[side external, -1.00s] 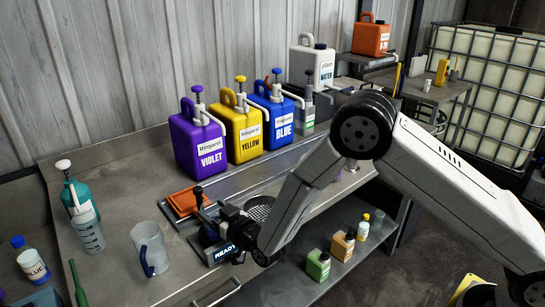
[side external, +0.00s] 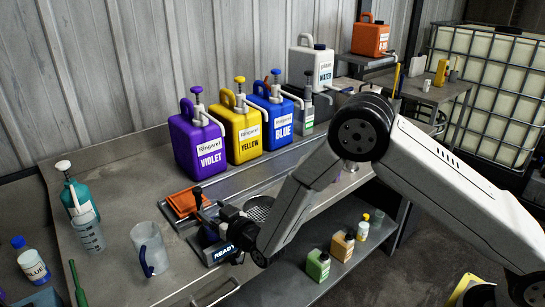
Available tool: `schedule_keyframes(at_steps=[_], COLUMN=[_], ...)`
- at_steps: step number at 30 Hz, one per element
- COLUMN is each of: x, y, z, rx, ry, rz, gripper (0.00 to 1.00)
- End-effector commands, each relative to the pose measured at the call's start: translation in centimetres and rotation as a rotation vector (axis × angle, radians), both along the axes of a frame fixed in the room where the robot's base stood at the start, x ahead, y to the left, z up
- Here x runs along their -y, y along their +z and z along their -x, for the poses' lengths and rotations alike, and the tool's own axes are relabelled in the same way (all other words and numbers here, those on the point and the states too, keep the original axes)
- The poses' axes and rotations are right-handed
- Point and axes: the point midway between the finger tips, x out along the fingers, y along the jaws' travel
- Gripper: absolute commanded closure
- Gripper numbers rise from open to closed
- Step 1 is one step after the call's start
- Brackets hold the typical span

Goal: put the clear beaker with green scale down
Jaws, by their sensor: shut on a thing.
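My gripper (side external: 212,219) is low over the front of the bench, beside the lit READY display (side external: 222,253). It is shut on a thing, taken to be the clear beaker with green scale. That beaker is not clearly visible; the gripper and dark parts around it hide its outline, and no green scale can be made out there. I cannot tell whether its base touches a surface.
A clear jug with a blue handle (side external: 150,249) stands left of my gripper. Orange trays (side external: 182,204) and violet (side external: 198,148), yellow (side external: 243,135) and blue (side external: 275,122) jugs stand behind. Small bottles occupy the lower shelf (side external: 297,272).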

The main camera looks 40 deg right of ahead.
Motion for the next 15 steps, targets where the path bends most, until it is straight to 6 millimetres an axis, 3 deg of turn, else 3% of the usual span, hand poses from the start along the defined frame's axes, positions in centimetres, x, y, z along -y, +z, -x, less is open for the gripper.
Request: schedule_keyframes(at_steps=[1, 3, 4, 15], x=[0.04, 0.04, 0.04, 0.07], y=[-1.12, -1.11, -1.11, -1.11], z=[0.07, 0.06, 0.06, 0.32], rx=[-0.020, -0.019, -0.019, -0.019], ry=[0.001, 0.001, 0.001, 0.001], rz=[0.002, 0.000, 0.000, 0.000], gripper=[0.24, 0.02, 0.00, 0.00])
